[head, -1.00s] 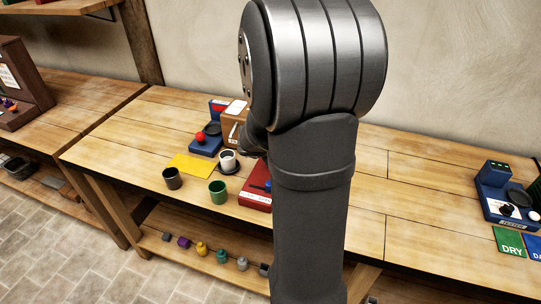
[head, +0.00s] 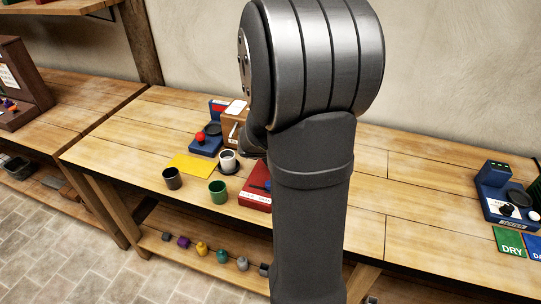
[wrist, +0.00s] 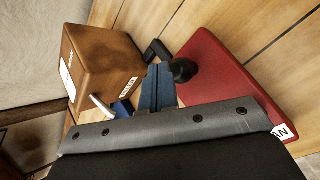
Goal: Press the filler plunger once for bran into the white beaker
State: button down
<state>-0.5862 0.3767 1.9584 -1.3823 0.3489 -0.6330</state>
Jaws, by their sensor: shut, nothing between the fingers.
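The white beaker (head: 228,160) stands upright on a dark round pad at the middle-left of the bench in the head view; it looks dark inside. Close right of it is a red base (head: 255,197), partly hidden by my arm. The wrist view shows this red base (wrist: 215,72) with a label ending in "AN" and a black knob (wrist: 183,70) at its edge. My gripper (wrist: 158,80) is shut and empty, its blue-grey fingers close beside the knob; contact cannot be told. The head view hides my gripper behind my arm.
A brown box (wrist: 103,62) with a white lever stands left of my fingers in the wrist view. A black cup (head: 172,178), a green cup (head: 218,192), a yellow mat (head: 190,165) and a blue device (head: 206,143) with a red knob are nearby. The bench's right middle is clear.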

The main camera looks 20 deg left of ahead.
jog(key=shift+f, duration=0.25)
jog(key=shift+f, duration=0.95)
dwell(0.8)
jog(key=shift+r, duration=1.4)
jog(key=shift+r, duration=2.5)
jog(key=shift+r, duration=1.35)
